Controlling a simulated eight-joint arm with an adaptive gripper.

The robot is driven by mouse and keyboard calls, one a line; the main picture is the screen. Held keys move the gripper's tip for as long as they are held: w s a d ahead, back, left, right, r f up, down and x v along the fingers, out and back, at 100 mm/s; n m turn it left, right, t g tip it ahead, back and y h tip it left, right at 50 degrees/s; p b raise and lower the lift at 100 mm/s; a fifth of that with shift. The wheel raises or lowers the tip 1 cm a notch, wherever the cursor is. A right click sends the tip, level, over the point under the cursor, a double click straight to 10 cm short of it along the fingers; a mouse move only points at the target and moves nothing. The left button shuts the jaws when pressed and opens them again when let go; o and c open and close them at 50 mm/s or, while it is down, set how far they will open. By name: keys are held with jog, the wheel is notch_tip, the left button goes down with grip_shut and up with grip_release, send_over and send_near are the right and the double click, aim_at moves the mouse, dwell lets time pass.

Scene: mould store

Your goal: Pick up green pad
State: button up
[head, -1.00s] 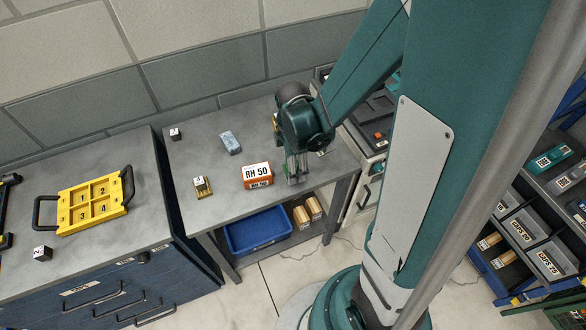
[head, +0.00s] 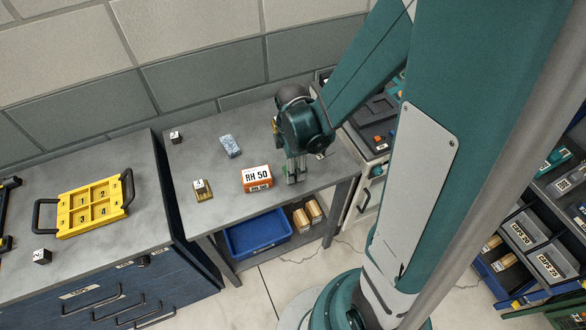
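My gripper (head: 295,173) points down at the right part of the grey table (head: 212,203), just right of the orange box labelled RH 50 (head: 257,185). Its fingers are small and dark here, and I cannot tell whether they are apart or closed on something. I cannot make out a green pad; the spot beneath and between the fingers is hidden. A blue speckled block (head: 230,146) lies farther back on the table.
A small brush-like block marked with a label (head: 202,189) and a numbered cube (head: 176,137) stand on the table. A blue bin (head: 258,238) sits on the shelf below. A yellow numbered tray (head: 94,207) lies on the left cabinet. Table space between these items is free.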

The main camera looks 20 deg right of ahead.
jog(key=shift+r+p, duration=0.75)
jog(key=shift+r, duration=3.95)
